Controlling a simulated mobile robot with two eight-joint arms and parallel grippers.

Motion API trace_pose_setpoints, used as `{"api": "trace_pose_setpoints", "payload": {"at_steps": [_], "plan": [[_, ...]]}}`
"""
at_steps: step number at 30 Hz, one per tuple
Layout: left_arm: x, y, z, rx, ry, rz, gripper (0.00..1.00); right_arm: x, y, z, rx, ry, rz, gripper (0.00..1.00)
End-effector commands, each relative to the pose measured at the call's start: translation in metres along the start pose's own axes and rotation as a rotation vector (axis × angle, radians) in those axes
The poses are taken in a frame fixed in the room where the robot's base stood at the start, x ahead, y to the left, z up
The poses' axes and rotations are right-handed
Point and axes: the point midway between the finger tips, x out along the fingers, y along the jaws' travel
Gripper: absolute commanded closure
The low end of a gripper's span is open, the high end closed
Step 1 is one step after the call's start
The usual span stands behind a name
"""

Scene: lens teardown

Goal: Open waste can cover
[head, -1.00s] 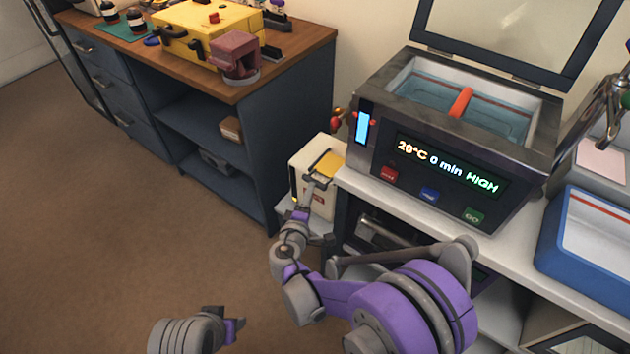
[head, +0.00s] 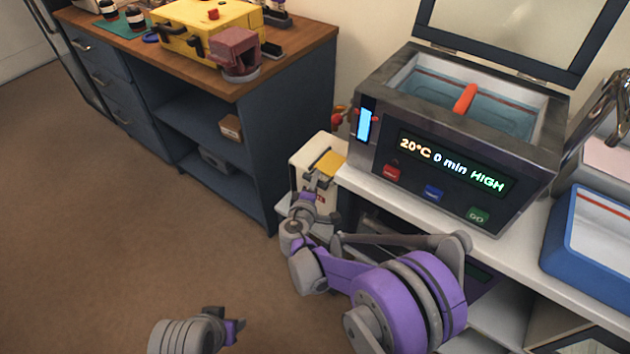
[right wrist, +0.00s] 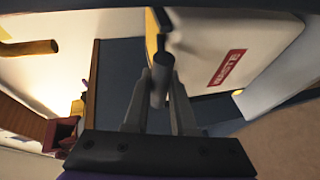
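The waste can is a white box (head: 297,178) with a yellow piece (head: 328,163) on its top, standing between the blue cabinet and the white bench. In the right wrist view its white wall (right wrist: 235,40) carries a red WASTE label. My right gripper (head: 317,181) is at the can's top front. In the right wrist view its two fingers (right wrist: 160,85) flank a short grey bar (right wrist: 159,80), which looks like the cover's handle, with no clear gap. The cover looks closed, though the gripper partly hides it. My left gripper (head: 234,328) is low over the floor, its fingers unclear.
The heated bath (head: 440,165) with an open lid stands on the white bench (head: 405,207), right of the can. A blue tray (head: 565,250) is farther right. The blue cabinet (head: 290,130) stands left of the can. The brown floor (head: 110,230) is clear.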

Motion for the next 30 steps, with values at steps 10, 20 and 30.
{"api": "trace_pose_setpoints", "payload": {"at_steps": [10,20,30], "plan": [[0.0000,0.0000,0.0000,0.000,0.000,0.000,0.50,-0.0002,0.0002,-0.0001,-0.001,0.000,0.000,1.00],[0.0000,0.0000,0.0000,0.000,0.000,0.000,0.50,-0.0002,0.0003,-0.0001,-0.001,0.000,0.001,1.00],[-0.0001,0.0000,0.0000,0.000,0.000,0.000,0.50,-0.0002,0.0004,-0.0002,-0.001,0.000,0.001,1.00]]}}
